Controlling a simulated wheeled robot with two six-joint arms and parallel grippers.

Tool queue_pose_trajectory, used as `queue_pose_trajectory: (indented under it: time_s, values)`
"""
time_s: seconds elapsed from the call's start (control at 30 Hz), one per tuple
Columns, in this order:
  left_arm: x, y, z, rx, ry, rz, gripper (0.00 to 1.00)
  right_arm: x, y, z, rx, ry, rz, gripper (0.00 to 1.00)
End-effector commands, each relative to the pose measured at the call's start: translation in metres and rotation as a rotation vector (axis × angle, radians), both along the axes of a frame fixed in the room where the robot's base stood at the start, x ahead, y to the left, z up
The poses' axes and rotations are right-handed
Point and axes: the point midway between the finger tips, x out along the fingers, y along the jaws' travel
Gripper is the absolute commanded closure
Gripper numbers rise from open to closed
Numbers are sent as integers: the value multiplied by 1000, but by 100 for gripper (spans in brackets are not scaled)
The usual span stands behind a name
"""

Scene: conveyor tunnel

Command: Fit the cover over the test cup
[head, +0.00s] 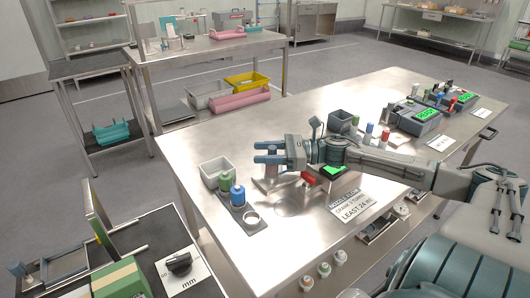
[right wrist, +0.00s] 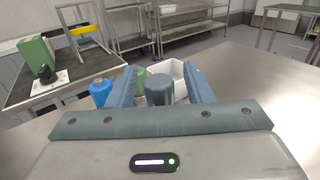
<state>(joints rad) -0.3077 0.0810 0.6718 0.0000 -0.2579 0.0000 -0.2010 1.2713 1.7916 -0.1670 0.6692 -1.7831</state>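My right gripper (head: 268,154) reaches in from the right above the near-left part of the steel table. In the right wrist view a grey-blue cylindrical top (right wrist: 160,90) stands between its fingers, with a gap on each side. It may be the cover or its knob; I cannot tell. The right gripper is open. A partly hidden clear shape (head: 266,184) shows below it in the head view. A blue bottle (head: 238,195) and a green bottle (head: 225,181) stand in a grey holder beside a pale ring (head: 252,218). I cannot tell which thing is the test cup. My left gripper is not seen.
A white box (head: 217,172) stands behind the bottles. A red piece (head: 308,179) and a printed label card (head: 356,204) lie near my right forearm. Devices with green displays (head: 425,114) stand at the far right. A side bench holds a dial (head: 179,262).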

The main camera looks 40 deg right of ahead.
Motion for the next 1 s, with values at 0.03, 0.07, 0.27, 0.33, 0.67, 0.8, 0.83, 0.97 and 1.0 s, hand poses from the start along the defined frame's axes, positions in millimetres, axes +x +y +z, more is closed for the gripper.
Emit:
queue_pose_trajectory:
  time_s: [0.03,0.07,0.27,0.33,0.67,0.8,0.83,0.97,1.0]
  values:
    - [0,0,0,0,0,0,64,0,0,0,0,0,0,54]
    - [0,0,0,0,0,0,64,0,0,0,0,0,0,54]
    - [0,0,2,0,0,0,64,-1,-1,1,-2,1,0,54]
    - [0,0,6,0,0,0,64,-2,-3,2,-2,3,1,54]
    - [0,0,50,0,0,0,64,-26,-31,6,-1,8,-1,54]
    - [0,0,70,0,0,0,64,-39,-46,6,0,6,-2,54]
    - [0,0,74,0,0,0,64,-41,-50,6,-1,6,-2,54]
    - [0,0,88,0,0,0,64,-53,-64,5,-2,4,-2,54]
    - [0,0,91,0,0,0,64,-57,-68,4,-2,4,-2,54]
